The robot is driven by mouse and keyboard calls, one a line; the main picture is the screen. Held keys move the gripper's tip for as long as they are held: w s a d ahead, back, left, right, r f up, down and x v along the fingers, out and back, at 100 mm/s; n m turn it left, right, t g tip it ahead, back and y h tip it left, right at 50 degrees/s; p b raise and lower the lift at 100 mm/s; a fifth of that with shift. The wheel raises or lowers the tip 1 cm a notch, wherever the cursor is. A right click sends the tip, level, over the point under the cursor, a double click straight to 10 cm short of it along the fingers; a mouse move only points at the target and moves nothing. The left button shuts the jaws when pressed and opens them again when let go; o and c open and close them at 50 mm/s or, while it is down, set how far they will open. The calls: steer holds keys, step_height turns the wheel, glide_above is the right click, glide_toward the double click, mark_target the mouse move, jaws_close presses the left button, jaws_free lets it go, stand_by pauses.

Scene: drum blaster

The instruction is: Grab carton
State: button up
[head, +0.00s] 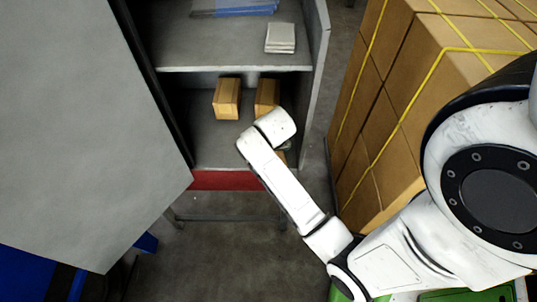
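Two small brown cartons stand on the lower shelf of the grey cabinet in the head view. The left carton (227,99) is in full view. The right carton (266,95) is partly hidden behind the end of my white arm. My arm reaches from the lower right up to the cabinet, and its far end is in front of the lower shelf (215,150). My gripper's fingers are hidden behind the arm, so I cannot see whether they are open, shut or touching a carton. A small brown and green patch shows just below the arm's end.
The cabinet's grey door (85,120) stands open at the left. The upper shelf holds a stack of white items (280,38) and blue items (235,8). A red strip (226,180) runs along the cabinet's lower front. Large strapped boxes (410,100) stand close at the right.

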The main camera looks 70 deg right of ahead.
steer(key=c, duration=1.5)
steer(key=shift+r, duration=0.1)
steer(key=shift+d, duration=0.1)
